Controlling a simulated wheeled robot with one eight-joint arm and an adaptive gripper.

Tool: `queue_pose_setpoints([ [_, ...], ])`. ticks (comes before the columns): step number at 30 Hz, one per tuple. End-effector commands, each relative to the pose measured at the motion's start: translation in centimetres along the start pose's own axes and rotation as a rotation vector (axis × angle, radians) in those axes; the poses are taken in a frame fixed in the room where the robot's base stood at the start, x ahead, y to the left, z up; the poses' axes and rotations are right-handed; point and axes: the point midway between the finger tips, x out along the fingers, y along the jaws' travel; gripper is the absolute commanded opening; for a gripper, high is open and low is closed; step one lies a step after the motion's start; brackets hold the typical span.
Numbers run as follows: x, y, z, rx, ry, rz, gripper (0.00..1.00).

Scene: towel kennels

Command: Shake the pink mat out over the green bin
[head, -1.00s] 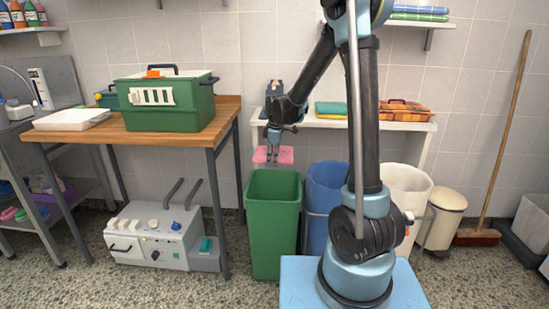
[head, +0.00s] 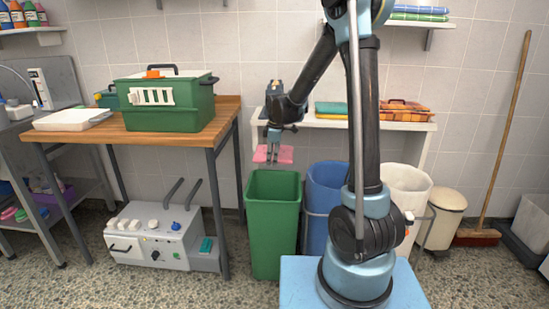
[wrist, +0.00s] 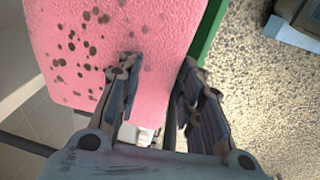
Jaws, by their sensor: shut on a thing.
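The pink mat (head: 286,155) hangs in my gripper (head: 272,157) above the green bin (head: 272,225), near the back of its open top. In the wrist view the mat (wrist: 150,25) fills the upper left and carries many dark specks, mostly on its left half. My gripper (wrist: 157,70) is shut on the mat near its edge, and the fingers hide part of it. A strip of the green bin (wrist: 209,32) shows beside the mat's right edge. The inside of the bin is hidden.
A blue bin (head: 325,195) and a white bin (head: 408,185) stand right of the green one. A wooden table (head: 215,120) with a green box (head: 165,103) is at left. A white shelf (head: 395,125) is behind. A grey machine (head: 150,235) sits on the floor.

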Motion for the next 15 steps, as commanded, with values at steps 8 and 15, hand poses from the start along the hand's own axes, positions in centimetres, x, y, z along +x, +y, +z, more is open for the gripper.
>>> queue_pose_setpoints([
  [8,-2.4,0.2,-0.2,0.0,0.0,0.0,0.1],
  [15,-6.2,0.7,-0.6,0.0,0.0,0.0,0.1],
])
